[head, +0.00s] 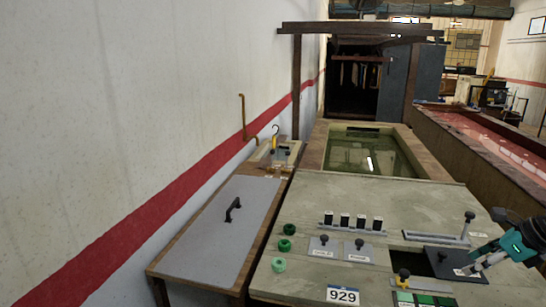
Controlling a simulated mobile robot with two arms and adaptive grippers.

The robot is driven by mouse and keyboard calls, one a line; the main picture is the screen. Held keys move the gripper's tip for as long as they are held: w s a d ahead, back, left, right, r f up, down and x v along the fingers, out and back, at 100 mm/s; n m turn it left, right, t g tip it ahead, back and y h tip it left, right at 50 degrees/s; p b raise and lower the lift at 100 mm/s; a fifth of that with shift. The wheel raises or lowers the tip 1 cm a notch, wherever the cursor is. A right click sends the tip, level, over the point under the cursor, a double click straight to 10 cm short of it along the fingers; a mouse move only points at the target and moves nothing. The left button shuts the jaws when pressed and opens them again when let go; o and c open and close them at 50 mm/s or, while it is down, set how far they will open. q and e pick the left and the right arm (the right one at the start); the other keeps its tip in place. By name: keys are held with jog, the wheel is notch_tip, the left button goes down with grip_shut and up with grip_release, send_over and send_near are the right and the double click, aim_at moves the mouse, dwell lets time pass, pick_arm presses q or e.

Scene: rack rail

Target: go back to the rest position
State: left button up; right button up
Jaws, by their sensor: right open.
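My right gripper (474,266) comes in from the right edge, with teal and dark arm parts behind it. It is open, and I see nothing held in it. Its fingertips are over or beside the right part of a dark plate (425,262) with a black knob; I cannot tell whether they touch it. My left gripper is not in view. A rack (352,230) with several dark upright pieces stands near the middle of the worktop (330,195). A rail (436,238) with a black-knobbed post at its right end lies behind the dark plate.
Two small knobbed plates (325,246) and several green knobs (284,245) are on the worktop. A yellow-and-black knob (403,274) stands near green blocks (425,299). A grey-lidded bench (215,232) lies left, along the wall. A greenish tank (366,154) lies behind. The worktop's back left is clear.

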jog(key=w+a+r+m+t+y, duration=0.1)
jog(key=a+m+t+y, duration=0.2)
jog(key=a+m+t, duration=0.7)
jog(key=w+a+r+m+t+y, duration=0.1)
jog(key=a+r+m+t+y, duration=0.2)
jog(key=a, duration=1.2)
jog(key=s+d+f+m+g+h, duration=0.25)
jog(key=s+f+m+h, duration=0.35)
jog(key=f+m, duration=0.4)
jog(key=s+d+f+m+g+h, duration=0.25)
jog(key=s+f+m+h, duration=0.45)
jog(key=m, duration=0.6)
jog(key=s+a+f+m+g+y, duration=0.25)
jog(key=s+f+g, duration=0.25)
jog(key=s, duration=0.5)
jog(key=s+a+f+m+g+y, duration=0.1)
jog(key=s+a+f+m+g, duration=0.2)
jog(key=s+f, duration=0.5)
jog(key=s+f+g, duration=0.1)
jog(key=s+f, duration=0.1)
jog(key=f, duration=1)
jog(key=s+f+g, duration=0.2)
jog(key=f, duration=1.1)
jog(key=s+d+f+n+g, duration=0.1)
jog(key=s+d+f, duration=0.2)
jog(key=s+f, duration=1.2)
jog(key=shift+s+f, duration=0.2)
jog(key=shift+s, duration=0.5)
